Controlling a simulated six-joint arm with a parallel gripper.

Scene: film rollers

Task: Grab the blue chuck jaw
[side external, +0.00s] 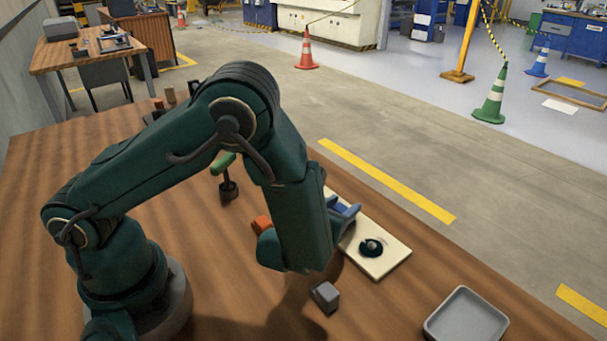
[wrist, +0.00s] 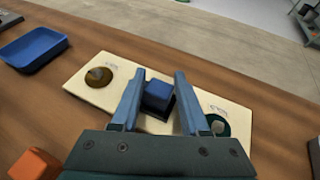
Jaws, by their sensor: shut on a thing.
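The blue chuck jaw (wrist: 158,94) is a small blue block in the wrist view, over a dark square patch at the middle of the cream board (wrist: 88,92). My gripper (wrist: 158,92) has one light-blue finger on each side of the jaw and is shut on it. I cannot tell whether the jaw rests on the board or is slightly raised. In the side external view, my gripper (side external: 345,213) is mostly hidden behind my arm, over the far part of the cream board (side external: 392,258). The jaw is hard to separate from the fingers there.
The board also bears a dark cone-like part (wrist: 98,76) and a dark ring (wrist: 217,126). An orange block (side external: 262,224) and a grey block (side external: 325,296) stand nearby. A grey tray (side external: 428,329) is at front right. A blue tray (wrist: 14,61) shows in the wrist view.

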